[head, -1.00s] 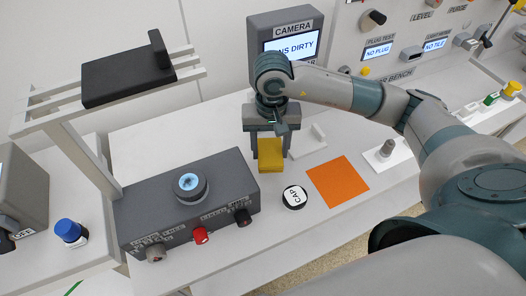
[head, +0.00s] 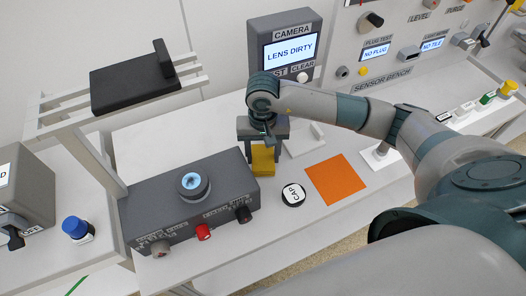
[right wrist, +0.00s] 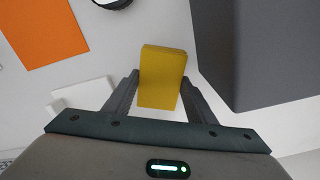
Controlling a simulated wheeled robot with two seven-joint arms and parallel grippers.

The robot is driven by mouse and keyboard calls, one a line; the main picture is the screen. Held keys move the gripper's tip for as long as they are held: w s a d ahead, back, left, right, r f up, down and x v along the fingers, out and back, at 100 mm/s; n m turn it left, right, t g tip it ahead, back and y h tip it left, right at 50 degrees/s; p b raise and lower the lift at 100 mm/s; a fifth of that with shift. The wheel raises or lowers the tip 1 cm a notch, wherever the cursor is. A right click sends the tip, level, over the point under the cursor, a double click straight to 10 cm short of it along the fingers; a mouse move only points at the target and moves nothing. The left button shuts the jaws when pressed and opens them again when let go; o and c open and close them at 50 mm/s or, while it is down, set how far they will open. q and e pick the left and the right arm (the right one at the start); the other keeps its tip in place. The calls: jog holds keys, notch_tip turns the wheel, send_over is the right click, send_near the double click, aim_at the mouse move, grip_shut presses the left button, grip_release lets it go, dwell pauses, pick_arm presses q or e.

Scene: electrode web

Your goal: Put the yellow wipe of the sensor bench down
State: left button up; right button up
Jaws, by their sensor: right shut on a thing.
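The yellow wipe (head: 263,160) is a small block between the fingers of my right gripper (head: 263,150), left of a white holder and behind the black cap. In the right wrist view the wipe (right wrist: 162,77) sits between the two dark fingers of the right gripper (right wrist: 158,95), which is shut on it. It is low over the white bench (head: 225,135); I cannot tell whether it touches the top. My left gripper is not in view.
A grey box (head: 160,215) with a lit lens and knobs stands left of the wipe. The black cap (head: 293,195), orange mat (head: 336,180) and white holder (head: 303,146) lie to the right. The camera unit (head: 285,43) reading LENS DIRTY stands behind.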

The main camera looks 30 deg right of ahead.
jog(key=shift+f, duration=0.15)
jog(key=shift+f+b, duration=0.2)
jog(key=shift+b, duration=0.1)
jog(key=o, duration=0.9)
jog(key=shift+r, duration=0.15)
